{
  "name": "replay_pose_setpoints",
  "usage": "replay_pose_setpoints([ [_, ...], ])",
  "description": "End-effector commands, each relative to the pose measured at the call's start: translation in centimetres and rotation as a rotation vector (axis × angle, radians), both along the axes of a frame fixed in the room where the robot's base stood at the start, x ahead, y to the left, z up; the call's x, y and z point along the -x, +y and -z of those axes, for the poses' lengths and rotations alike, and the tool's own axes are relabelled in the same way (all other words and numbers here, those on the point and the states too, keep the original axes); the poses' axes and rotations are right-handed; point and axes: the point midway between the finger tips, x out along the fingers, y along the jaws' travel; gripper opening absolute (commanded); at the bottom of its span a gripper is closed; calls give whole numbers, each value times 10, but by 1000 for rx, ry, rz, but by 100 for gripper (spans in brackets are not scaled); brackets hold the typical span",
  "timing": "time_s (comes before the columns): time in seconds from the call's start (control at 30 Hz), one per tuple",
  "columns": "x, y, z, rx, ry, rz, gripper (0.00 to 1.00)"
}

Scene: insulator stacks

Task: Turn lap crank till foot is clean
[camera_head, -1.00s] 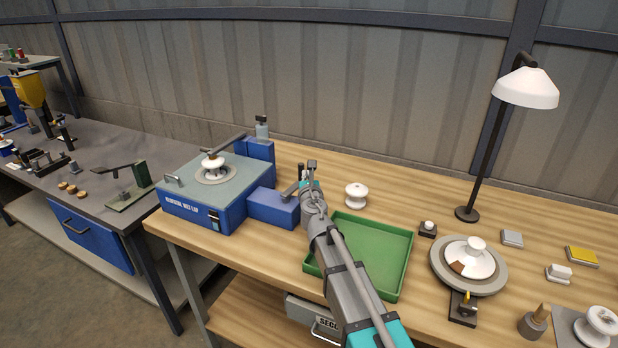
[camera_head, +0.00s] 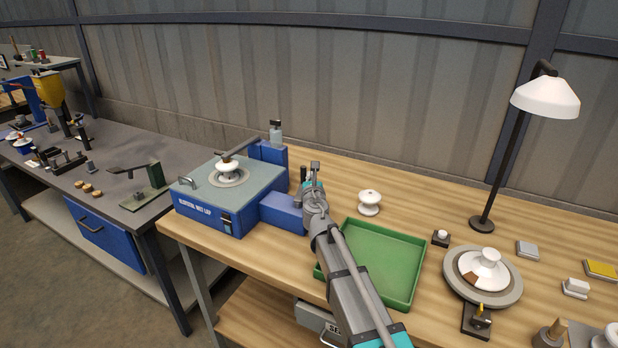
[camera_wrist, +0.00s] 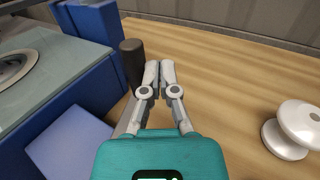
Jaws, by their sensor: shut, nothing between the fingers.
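The blue wet lap machine (camera_head: 212,212) stands at the bench's left end, with a white insulator (camera_head: 228,170) on its round plate under a dark arm. The insulator's foot cannot be judged for cleanness. The upright dark crank handle (camera_head: 303,174) stands beside the machine's blue side box (camera_head: 282,212); it shows as a dark cylinder in the wrist view (camera_wrist: 132,63). My gripper (camera_head: 315,170) is just right of the handle. In the wrist view my fingers (camera_wrist: 160,68) are together and empty, close beside the handle. Contact cannot be told. The crank's lower part is mostly hidden.
A white insulator (camera_head: 369,202) stands to my gripper's right. A green tray (camera_head: 412,290) lies under my arm. Further right are a round turntable (camera_head: 510,289) and a lamp (camera_head: 545,98). Bare wood lies behind my gripper.

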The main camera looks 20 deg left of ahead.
Motion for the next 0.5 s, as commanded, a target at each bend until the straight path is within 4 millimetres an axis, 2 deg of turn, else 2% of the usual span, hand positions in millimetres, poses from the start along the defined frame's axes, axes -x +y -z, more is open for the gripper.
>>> replay_pose_setpoints([
  [0.3,1,0,0,0,0,-1,0],
  [0.5,3,-9,0,0,0,-1,0],
])
